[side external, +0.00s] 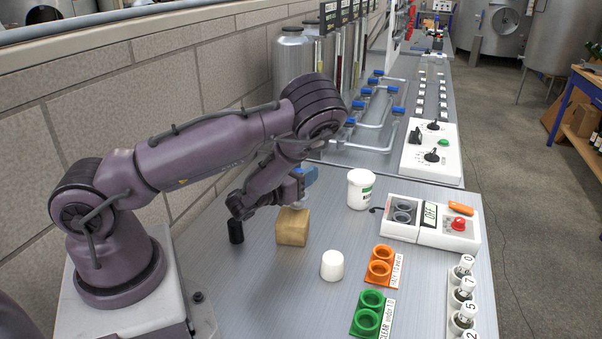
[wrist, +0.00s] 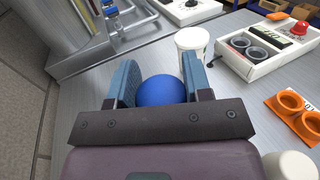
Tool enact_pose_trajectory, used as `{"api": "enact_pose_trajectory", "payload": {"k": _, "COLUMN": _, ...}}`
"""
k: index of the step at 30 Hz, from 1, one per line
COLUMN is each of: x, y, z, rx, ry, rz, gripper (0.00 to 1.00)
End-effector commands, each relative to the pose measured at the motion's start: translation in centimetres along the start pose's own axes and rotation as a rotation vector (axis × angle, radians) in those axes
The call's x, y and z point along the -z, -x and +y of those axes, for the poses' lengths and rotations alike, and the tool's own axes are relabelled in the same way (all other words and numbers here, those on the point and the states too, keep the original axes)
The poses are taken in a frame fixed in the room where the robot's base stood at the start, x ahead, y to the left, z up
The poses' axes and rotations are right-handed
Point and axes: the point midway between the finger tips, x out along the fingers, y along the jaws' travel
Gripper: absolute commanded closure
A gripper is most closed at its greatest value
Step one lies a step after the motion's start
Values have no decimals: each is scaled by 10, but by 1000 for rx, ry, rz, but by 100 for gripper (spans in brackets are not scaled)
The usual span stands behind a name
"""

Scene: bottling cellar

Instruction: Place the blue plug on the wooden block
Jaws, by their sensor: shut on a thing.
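My gripper (wrist: 160,88) is shut on the blue plug (wrist: 161,91), whose rounded blue top shows between the two blue-grey fingers in the wrist view. In the side view my gripper (side external: 304,182) is low over the table, at or just above the wooden block (side external: 291,228). The block is a small tan cube on the grey table. The side view does not clearly show whether the plug touches the block. The wrist view does not show the block; the gripper body and plug cover that area.
A black cylinder (side external: 235,232) stands left of the block. A white cylinder (side external: 332,265) stands front right, and a white tub (side external: 360,190) behind right. The front left table is clear.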

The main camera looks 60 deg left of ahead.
Motion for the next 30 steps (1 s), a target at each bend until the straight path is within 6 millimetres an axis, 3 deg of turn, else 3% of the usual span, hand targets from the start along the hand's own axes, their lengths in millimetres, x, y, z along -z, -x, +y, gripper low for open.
{"api": "enact_pose_trajectory", "payload": {"k": 11, "x": 5, "y": 0, "z": 0, "rx": 1, "ry": 0, "rz": -1, "gripper": 81}}
{"api": "enact_pose_trajectory", "payload": {"k": 12, "x": 6, "y": 0, "z": 0, "rx": 1, "ry": 0, "rz": 0, "gripper": 52}}
{"api": "enact_pose_trajectory", "payload": {"k": 15, "x": 5, "y": 0, "z": 0, "rx": 0, "ry": 1, "rz": -1, "gripper": 29}}
{"api": "enact_pose_trajectory", "payload": {"k": 26, "x": 2, "y": 1, "z": 0, "rx": -1, "ry": 1, "rz": -1, "gripper": 29}}
{"api": "enact_pose_trajectory", "payload": {"k": 30, "x": 4, "y": 23, "z": 0, "rx": -1, "ry": -2, "rz": 5, "gripper": 29}}
